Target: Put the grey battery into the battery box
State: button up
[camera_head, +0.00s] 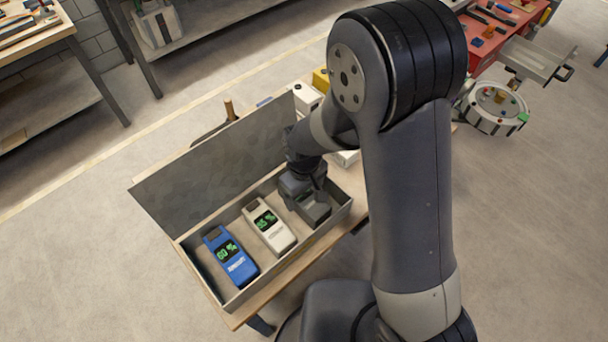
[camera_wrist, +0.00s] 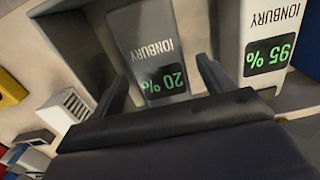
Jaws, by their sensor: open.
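The battery box (camera_head: 272,268) stands on the table with its grey lid (camera_head: 215,172) raised at the back. The grey battery (camera_head: 314,212) lies in the box's right-hand part, screen up; in the wrist view the grey battery (camera_wrist: 150,45) reads 20 %. My gripper (camera_head: 304,188) is low over this battery, and its fingers (camera_wrist: 165,85) stand open on either side of it. Its far end is hidden by my gripper in the head view. A white battery (camera_head: 269,226) reading 95 % in the wrist view (camera_wrist: 265,40) lies beside it. A blue battery (camera_head: 230,255) reading 60 % lies at the left.
A white device (camera_head: 305,97) and a yellow object (camera_head: 321,79) stand behind the box, partly hidden by my arm. A brown handle (camera_head: 230,110) shows behind the lid. A red bench (camera_head: 490,45) and a round white machine (camera_head: 493,106) stand at the right. Open floor surrounds the table.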

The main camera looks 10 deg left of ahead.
aim_at(304, 195)
notch_tip(304, 195, up, 10)
jog(key=shift+b, duration=0.3)
